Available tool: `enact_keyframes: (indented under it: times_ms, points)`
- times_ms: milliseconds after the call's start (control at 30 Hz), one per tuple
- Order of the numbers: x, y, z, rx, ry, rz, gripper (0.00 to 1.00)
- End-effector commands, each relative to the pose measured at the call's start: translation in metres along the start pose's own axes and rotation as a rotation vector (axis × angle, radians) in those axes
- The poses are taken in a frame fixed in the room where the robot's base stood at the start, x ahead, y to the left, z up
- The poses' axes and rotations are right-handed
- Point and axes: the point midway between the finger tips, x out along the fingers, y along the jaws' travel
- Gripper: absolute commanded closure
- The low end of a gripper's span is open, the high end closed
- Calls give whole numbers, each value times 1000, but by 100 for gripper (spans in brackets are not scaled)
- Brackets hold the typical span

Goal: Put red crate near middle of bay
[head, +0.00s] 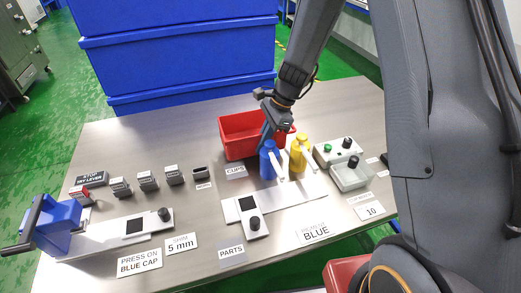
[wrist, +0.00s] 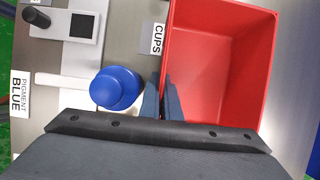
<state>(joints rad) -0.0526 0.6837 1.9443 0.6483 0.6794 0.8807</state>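The red crate (head: 238,148) stands open and upright at the back of the steel table, behind the CUPS label. In the wrist view the crate (wrist: 222,60) fills the right half and looks empty where its inside shows. My gripper (head: 268,132) reaches down at the crate's near right side. In the wrist view its two blue-grey fingers (wrist: 161,98) are close together, one on each side of the crate's wall, and look shut on it. The gripper's body hides the crate's lower end in that view. No marked bay outline can be made out.
A blue pump bottle (head: 267,161) stands right beside my gripper, with a yellow one (head: 298,153) to its right. The CUPS label (head: 236,171) lies in front of the crate. Large blue bins (head: 175,50) stand behind the table.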

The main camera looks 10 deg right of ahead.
Motion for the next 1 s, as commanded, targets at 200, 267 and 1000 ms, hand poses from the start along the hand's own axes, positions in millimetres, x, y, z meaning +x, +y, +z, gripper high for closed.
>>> enact_keyframes:
  times_ms: [200, 267, 1000]
  points:
    - [25, 1, -9, -1, -1, 3, 100]
    - [27, 0, -10, -1, 0, 2, 100]
    - [30, 0, -12, -2, 0, 2, 89]
